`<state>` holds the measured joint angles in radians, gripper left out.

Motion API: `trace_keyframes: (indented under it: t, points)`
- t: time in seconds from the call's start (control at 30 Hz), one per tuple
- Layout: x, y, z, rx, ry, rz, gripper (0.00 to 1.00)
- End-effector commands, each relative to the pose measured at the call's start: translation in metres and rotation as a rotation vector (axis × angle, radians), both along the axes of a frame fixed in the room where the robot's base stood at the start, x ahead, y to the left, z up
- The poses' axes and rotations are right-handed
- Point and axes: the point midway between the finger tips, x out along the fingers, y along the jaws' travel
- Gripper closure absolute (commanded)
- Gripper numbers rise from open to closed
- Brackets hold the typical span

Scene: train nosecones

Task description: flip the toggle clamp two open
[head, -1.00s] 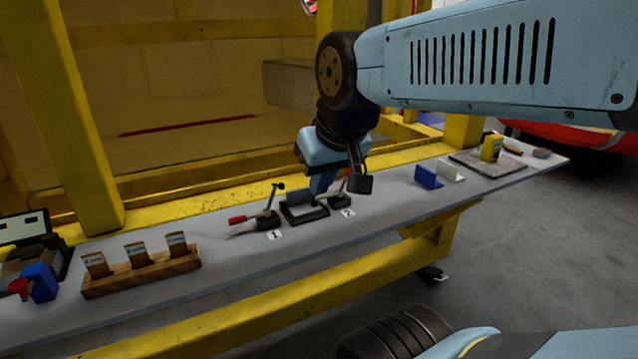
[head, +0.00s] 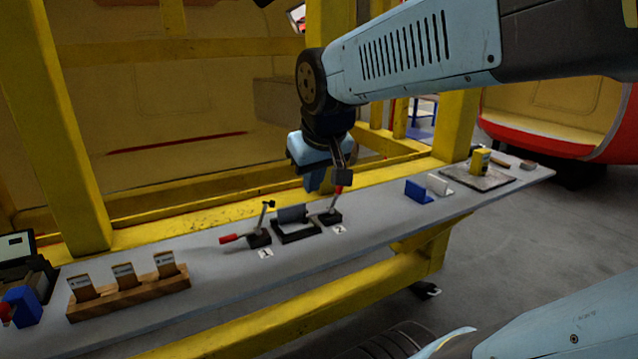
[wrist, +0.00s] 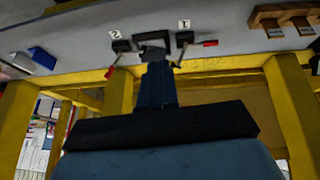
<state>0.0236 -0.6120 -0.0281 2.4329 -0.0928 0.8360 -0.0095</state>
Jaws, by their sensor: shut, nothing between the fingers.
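Toggle clamp two (head: 331,217) stands on the grey bench beside the label "2", with its red-tipped handle standing up. The handle's top is partly hidden in the head view by a dark part of my wrist. Clamp two also shows in the wrist view (wrist: 121,45), its red handle at its lower left. My gripper (head: 314,183) is shut and empty, above and behind the bench fittings, a little left of clamp two's handle and apart from it. It also shows in the wrist view (wrist: 154,66). Toggle clamp one (head: 259,238) has its red handle lying out to the left and its black-tipped arm upright.
A black fixture (head: 297,232) sits between the clamps. A blue bracket (head: 418,192) and a white one (head: 438,185) stand to the right. A wooden block with cards (head: 130,290) is at left. Yellow frame posts (head: 60,130) rise behind the bench.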

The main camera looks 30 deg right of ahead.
Motion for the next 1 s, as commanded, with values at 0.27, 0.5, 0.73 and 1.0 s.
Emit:
trace_keyframes:
  t: [0.27, 0.5, 0.73, 1.0]
  points:
    - [0.059, -0.038, -0.002, -0.089, 0.021, -0.010, 1.00]
    - [0.107, -0.074, -0.010, -0.168, 0.038, -0.009, 1.00]
    - [0.147, -0.106, -0.023, -0.235, 0.058, 0.003, 1.00]
    - [0.170, -0.125, -0.032, -0.278, 0.068, 0.014, 1.00]
